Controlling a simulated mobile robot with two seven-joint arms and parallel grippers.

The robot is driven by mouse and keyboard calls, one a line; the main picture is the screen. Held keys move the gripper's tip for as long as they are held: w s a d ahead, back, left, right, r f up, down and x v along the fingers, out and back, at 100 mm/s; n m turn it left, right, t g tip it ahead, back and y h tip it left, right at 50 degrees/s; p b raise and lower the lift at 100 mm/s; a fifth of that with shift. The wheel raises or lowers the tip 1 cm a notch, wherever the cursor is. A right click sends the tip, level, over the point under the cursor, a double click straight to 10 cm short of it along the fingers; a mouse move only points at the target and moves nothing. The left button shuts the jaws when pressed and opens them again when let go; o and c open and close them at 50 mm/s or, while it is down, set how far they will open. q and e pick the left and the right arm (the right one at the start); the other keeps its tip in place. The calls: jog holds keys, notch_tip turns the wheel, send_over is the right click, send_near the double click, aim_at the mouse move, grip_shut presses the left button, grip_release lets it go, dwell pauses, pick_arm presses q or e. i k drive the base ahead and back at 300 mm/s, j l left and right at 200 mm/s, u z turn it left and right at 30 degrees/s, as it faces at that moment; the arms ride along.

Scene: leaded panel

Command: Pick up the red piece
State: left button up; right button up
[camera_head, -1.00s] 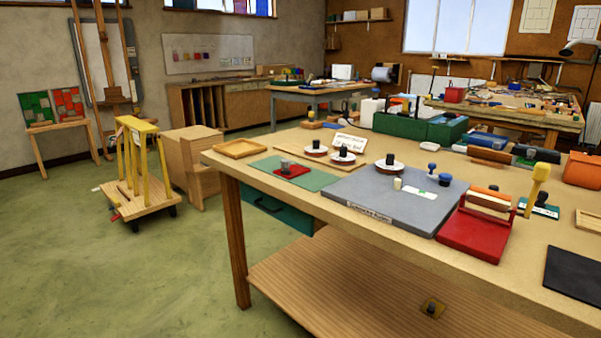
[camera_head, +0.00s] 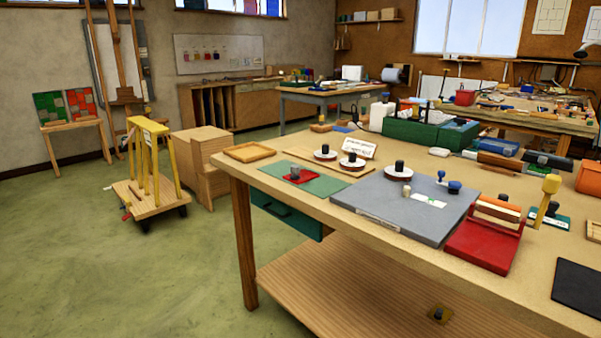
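A small flat red piece (camera_head: 301,179) with a grey knob on it lies on the green mat (camera_head: 324,188) near the left end of the big wooden table (camera_head: 262,179). Neither of my grippers is in view.
White discs with black knobs (camera_head: 325,154) stand behind and right of the red piece. A grey slab (camera_head: 385,208) lies to the right, then a larger red tray (camera_head: 482,246). A wooden tray (camera_head: 248,153) sits at the left corner. Open green floor (camera_head: 90,270) lies left.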

aim_at(298, 177)
jog(key=i+j+z, duration=0.25)
jog(key=i, duration=0.25)
jog(key=i+j+z, duration=0.3)
jog(key=i+j, duration=0.2)
